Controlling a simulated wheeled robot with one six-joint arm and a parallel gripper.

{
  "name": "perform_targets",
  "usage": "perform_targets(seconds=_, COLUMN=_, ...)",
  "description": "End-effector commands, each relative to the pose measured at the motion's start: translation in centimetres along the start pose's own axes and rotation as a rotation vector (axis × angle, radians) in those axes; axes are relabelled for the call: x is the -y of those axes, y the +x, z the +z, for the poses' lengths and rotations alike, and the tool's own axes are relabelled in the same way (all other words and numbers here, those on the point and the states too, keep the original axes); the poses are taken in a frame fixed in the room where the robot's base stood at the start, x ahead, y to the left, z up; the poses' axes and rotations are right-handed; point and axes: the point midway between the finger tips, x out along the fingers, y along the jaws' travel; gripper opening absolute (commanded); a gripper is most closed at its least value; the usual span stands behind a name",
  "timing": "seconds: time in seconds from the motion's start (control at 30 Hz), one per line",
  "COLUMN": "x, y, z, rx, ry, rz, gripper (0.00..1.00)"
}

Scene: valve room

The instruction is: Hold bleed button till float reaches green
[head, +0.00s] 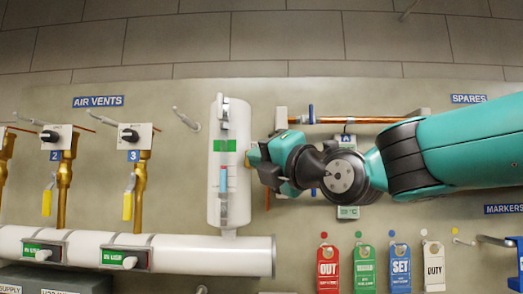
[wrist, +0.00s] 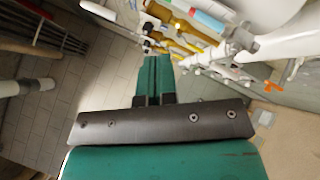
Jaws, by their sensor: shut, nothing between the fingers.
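The white upright vessel (head: 215,205) stands on the pipe in the middle of the head view. Its front gauge has a green band (head: 225,145) and a light blue section (head: 223,180) below that band. The bleed button is not visible and may be hidden behind my gripper. In the wrist view, the shut fingers (wrist: 154,62) point toward the fittings.
A large white pipe (head: 190,254) runs along the lower left. Brass vents with black knobs (head: 130,135) and yellow-handled levers (head: 127,205) stand at left. A copper pipe (head: 360,120) runs behind my arm. Coloured tags (head: 328,268) hang below it.

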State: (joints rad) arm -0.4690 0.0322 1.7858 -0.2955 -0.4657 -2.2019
Motion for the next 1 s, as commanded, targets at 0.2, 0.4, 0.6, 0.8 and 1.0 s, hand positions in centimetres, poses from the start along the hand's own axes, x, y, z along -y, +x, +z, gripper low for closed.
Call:
perform_targets(seconds=0.2, x=1.6, y=2.0, z=1.5, rx=0.002, ry=0.001, rz=0.0, gripper=0.0)
perform_targets(seconds=0.4, x=2.2, y=3.0, z=2.2, rx=0.001, ry=0.0, rz=0.0, gripper=0.0)
perform_targets(seconds=0.6, x=2.4, y=3.2, z=2.4, rx=0.0, ry=0.001, rz=0.0, gripper=0.0)
perform_targets(seconds=0.8, x=2.4, y=3.2, z=2.3, rx=0.0, ry=0.001, rz=0.0, gripper=0.0)
perform_targets(seconds=1.0, x=2.3, y=3.2, z=2.3, rx=0.0, ry=0.001, rz=0.0, gripper=0.0)
